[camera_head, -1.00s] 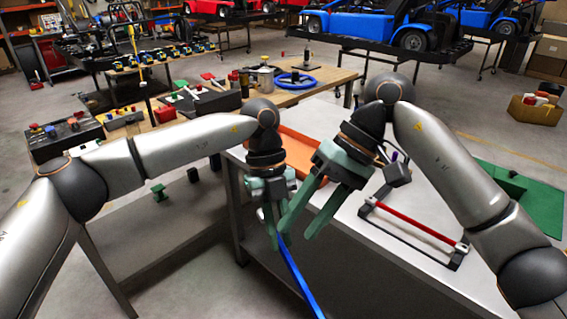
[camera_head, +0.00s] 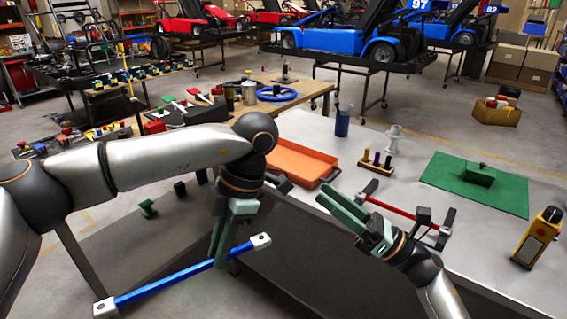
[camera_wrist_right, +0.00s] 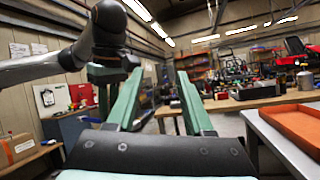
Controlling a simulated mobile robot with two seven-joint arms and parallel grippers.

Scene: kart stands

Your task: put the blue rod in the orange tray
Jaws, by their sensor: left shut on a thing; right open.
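The blue rod (camera_head: 180,275) has white end blocks and slants up to the right in front of the table edge. My left gripper (camera_head: 218,262) is shut on it, nearer its right end, and holds it in the air with the jaws pointing down. The orange tray (camera_head: 290,164) lies on the grey table, behind and to the right of my left gripper, and looks empty. It also shows at the right edge of the right wrist view (camera_wrist_right: 297,124). My right gripper (camera_head: 328,198) is open and empty, near the table's front edge, apart from the rod.
A red rod (camera_head: 392,209) rests on a dark stand (camera_head: 445,228) behind my right gripper. A blue cup (camera_head: 342,124), a peg block (camera_head: 375,163), a white spool (camera_head: 393,140), a green mat (camera_head: 450,178) and a yellow device (camera_head: 538,238) stand on the table.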

